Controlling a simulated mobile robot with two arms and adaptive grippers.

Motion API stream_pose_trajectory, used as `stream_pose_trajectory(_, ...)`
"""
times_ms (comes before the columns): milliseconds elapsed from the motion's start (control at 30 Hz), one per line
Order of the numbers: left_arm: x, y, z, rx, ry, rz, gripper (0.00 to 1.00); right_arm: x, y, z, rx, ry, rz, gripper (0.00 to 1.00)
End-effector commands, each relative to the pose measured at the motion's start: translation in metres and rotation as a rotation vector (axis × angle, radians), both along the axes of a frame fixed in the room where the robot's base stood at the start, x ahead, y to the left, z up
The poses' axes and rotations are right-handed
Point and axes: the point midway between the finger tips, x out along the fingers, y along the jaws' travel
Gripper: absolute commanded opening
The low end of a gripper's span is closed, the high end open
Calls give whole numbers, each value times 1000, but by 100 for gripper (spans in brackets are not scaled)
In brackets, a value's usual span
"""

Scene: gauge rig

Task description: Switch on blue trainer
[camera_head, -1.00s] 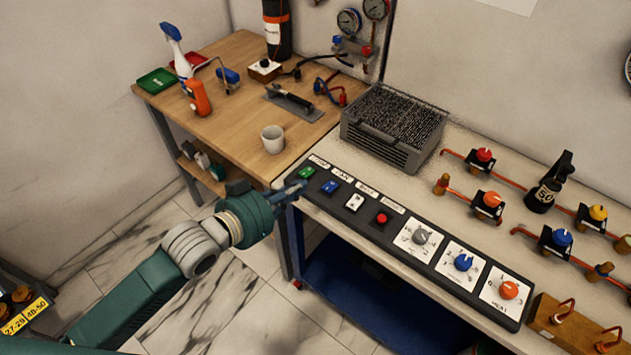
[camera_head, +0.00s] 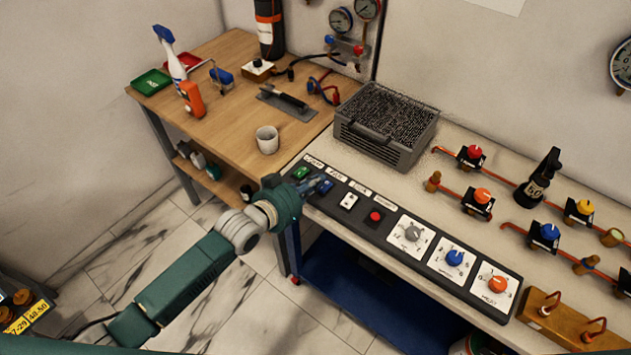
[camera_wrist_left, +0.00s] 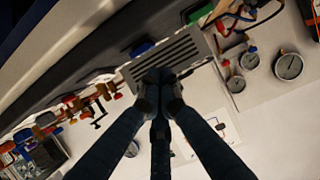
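The control panel (camera_head: 395,226) is a long dark strip along the front of the white bench. At its left end are a green rocker switch (camera_head: 300,173) and a blue rocker switch (camera_head: 326,187), followed by a white switch (camera_head: 348,200) and a red button (camera_head: 375,216). My left gripper (camera_head: 315,184) is over the panel's left end, right beside the blue switch, and partly covers it. I cannot tell whether it touches the switch. In the left wrist view, the gripper's fingertips (camera_wrist_left: 159,80) are together with nothing between them. My right gripper is not in view.
Knobs in grey, blue (camera_head: 455,258) and orange continue rightward along the panel. A grey grille box (camera_head: 387,125) stands behind the switches. A wooden table (camera_head: 225,130) with a white cup (camera_head: 267,139) adjoins at left. Valves and copper pipes fill the bench's right side.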

Motion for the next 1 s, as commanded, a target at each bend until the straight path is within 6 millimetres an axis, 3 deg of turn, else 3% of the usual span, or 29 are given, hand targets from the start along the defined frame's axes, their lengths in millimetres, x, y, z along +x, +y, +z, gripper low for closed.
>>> stream_pose_trajectory(200, -1, 1, -13, -3, -3, 0, 0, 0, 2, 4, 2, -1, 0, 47)
stream_pose_trajectory(533, -1, 1, -14, -2, -3, 0, 0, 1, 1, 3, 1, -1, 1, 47)
stream_pose_trajectory(667, -4, 3, -28, -2, -2, 0, 0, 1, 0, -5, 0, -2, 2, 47)
stream_pose_trajectory(1000, -5, 4, -25, -1, -2, 0, 0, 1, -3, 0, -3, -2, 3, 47)
